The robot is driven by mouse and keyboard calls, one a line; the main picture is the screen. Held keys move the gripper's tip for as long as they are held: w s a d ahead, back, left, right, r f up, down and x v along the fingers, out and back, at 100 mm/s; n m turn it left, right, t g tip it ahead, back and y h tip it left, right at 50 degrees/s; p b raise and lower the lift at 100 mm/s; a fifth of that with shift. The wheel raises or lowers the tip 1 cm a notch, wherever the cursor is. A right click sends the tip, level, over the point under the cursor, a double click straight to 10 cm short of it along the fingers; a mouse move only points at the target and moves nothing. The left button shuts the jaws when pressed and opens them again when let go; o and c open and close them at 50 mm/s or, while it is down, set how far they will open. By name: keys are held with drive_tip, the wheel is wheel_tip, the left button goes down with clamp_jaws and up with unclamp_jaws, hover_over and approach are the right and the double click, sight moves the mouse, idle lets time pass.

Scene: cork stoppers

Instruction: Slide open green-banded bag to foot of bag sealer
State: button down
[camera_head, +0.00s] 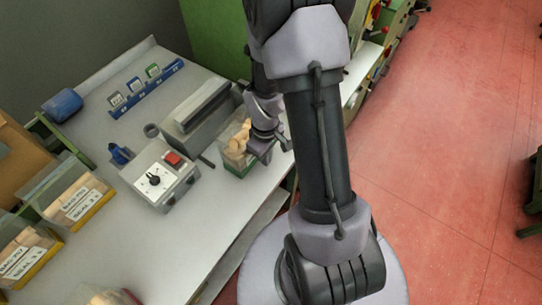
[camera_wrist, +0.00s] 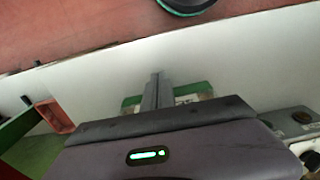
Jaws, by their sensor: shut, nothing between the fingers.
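The open bag with a green band (camera_head: 236,158) stands on the grey-white table near its right edge, clear-sided and filled with cork stoppers. The bag sealer (camera_head: 203,115), a long grey block, is just behind and left of it; a small gap to its foot seems to show. My gripper (camera_head: 262,150) is shut and empty, low at the right side of the bag. In the wrist view my gripper's shut fingers (camera_wrist: 156,90) point over the green band (camera_wrist: 197,89), which shows on both sides of them. Whether they touch the bag cannot be told.
A control box (camera_head: 158,178) with dial and red switch stands left of the bag. Yellow-banded bags (camera_head: 78,205) stand at the far left. A blue rack (camera_head: 146,90) with tags and a blue roll (camera_head: 62,104) lie behind.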

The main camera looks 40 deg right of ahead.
drive_tip(key=shift+w+a+r, duration=0.1)
drive_tip(key=shift+w+a, duration=0.15)
drive_tip(key=shift+w, duration=0.25)
drive_tip(key=shift+w+a, duration=0.2)
drive_tip(key=shift+w, duration=0.25)
drive_tip(key=w+a, duration=0.1)
drive_tip(key=w, duration=0.1)
drive_tip(key=w+a, duration=0.1)
drive_tip(key=w, duration=0.2)
drive_tip(key=w+a+p, duration=0.1)
drive_tip(key=w, duration=0.2)
drive_tip(key=shift+w, duration=0.2)
